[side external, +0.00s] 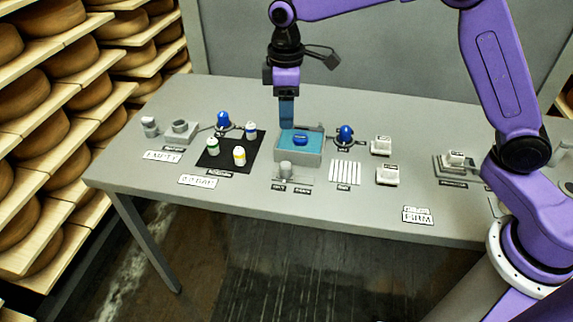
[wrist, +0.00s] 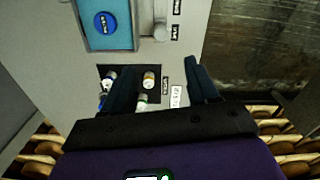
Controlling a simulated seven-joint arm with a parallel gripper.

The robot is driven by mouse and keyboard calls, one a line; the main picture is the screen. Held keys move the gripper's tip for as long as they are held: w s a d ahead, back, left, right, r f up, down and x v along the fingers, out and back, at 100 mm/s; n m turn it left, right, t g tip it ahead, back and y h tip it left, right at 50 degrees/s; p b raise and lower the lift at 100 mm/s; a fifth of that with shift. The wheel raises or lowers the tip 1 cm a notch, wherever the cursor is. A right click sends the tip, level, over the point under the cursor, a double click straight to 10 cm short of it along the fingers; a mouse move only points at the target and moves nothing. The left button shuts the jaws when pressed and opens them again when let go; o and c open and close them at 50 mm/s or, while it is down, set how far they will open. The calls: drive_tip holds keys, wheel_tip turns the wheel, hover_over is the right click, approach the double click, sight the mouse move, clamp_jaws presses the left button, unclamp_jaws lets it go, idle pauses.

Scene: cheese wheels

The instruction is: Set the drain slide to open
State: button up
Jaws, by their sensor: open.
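The drain slide shows as a short grey cylindrical knob (side external: 285,168) on a flat plate at the front of a grey basin (side external: 313,158). Two small dark labels lie in front of it; the knob stands nearer the left one, and their words are too small to read surely. In the wrist view the knob (wrist: 160,32) is beside the basin's edge, beyond my fingertips. My gripper (side external: 287,124) points down above the basin's left part, higher than the knob and apart from it. In the wrist view its dark fingers (wrist: 163,75) are spread with nothing held between them.
The basin holds blue liquid and a blue disc (side external: 300,140). A black mat (side external: 215,161) with several capped bottles is left. Blue-topped items (side external: 223,121) (side external: 345,134) stand on either side. A striped white panel (side external: 345,172) and white blocks (side external: 382,144) are right.

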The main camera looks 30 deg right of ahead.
sight(287, 164)
wheel_tip(287, 164, down, 17)
drive_tip(key=shift+f, duration=0.1)
idle(0.5)
